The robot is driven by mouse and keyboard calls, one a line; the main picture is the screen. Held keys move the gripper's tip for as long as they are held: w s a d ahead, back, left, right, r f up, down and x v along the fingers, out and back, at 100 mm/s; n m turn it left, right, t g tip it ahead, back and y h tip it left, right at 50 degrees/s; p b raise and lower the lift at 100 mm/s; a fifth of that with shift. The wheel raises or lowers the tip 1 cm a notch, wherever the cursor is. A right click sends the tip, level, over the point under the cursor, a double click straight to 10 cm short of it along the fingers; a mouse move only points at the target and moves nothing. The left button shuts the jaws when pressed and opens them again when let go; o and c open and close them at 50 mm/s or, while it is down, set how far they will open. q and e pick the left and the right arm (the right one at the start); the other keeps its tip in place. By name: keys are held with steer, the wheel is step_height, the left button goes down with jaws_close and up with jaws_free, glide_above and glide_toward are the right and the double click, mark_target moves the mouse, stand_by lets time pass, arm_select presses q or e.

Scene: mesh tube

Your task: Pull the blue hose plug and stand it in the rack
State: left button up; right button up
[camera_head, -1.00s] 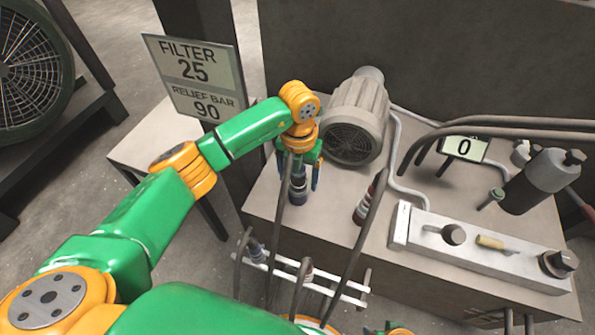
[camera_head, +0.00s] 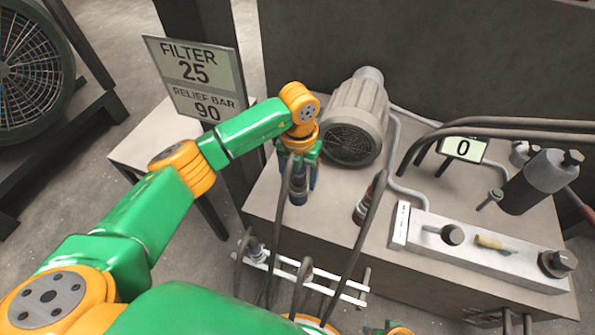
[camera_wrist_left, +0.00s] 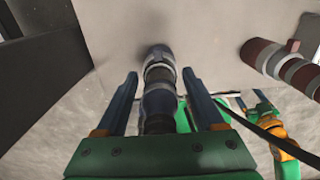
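The blue hose plug (camera_head: 299,192) stands upright near the bench's front left, with its dark hose hanging down in front. My left gripper (camera_head: 299,178) is over it, with a finger on either side. In the left wrist view the blue plug (camera_wrist_left: 158,102) lies between the fingers of the left gripper (camera_wrist_left: 160,78), with a gap showing on both sides. The white rack (camera_head: 345,290) is along the bench's front edge, with other hose ends at it. Of my right arm, green and orange parts show in the wrist view; its fingers cannot be made out.
A red-banded plug (camera_head: 362,208) with a hose stands to the right; it also shows in the wrist view (camera_wrist_left: 268,58). A grey motor (camera_head: 355,120) is just behind the gripper. A metal manifold block (camera_head: 485,250) is at the right. Hoses hang between bench and rack.

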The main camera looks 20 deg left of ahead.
arm_select(q)
jaws_close()
steer(key=shift+r+p, duration=2.65)
steer(key=shift+r, duration=0.4)
